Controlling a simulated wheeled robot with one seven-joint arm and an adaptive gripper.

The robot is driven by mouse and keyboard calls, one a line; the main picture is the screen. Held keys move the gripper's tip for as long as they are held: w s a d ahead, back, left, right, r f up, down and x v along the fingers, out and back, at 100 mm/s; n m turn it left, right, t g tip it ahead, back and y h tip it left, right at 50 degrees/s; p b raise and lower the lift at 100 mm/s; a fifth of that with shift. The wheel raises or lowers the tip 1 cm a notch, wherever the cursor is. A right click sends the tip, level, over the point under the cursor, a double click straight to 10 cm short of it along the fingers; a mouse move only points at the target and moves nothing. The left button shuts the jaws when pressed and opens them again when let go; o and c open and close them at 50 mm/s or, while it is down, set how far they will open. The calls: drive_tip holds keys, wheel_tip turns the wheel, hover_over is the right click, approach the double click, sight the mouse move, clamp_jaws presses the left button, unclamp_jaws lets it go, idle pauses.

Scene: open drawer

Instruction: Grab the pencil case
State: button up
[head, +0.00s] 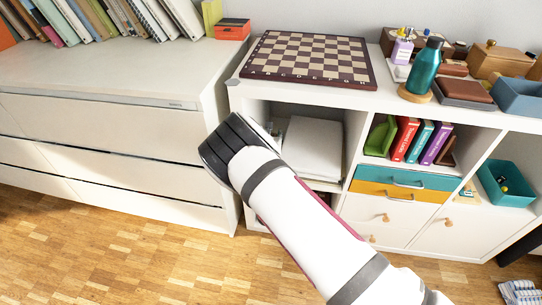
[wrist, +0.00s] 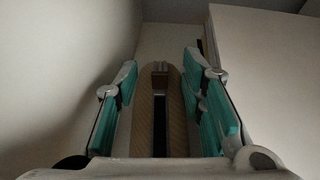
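A tan, long, rounded object with a dark slit down its middle and a small metal-like tab at its far end, which looks like the pencil case (wrist: 175,112), shows in the wrist view. It lies between the two teal-padded fingers of my gripper (wrist: 160,64). The fingers are spread apart, one on each side, with a gap on the left; the right finger is very close to it, and I cannot tell whether they touch. In the head view my arm reaches to the shelf unit's upper left compartment and hides the fingers and the pencil case.
The white shelf unit (head: 300,92) has a chessboard (head: 312,58) on top and a white box-like stack (head: 312,147) in the same compartment. A white wall is close on the left in the wrist view. A white dresser (head: 110,125) stands left; open floor lies in front.

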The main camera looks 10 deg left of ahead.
clamp_jaws()
idle(0.4)
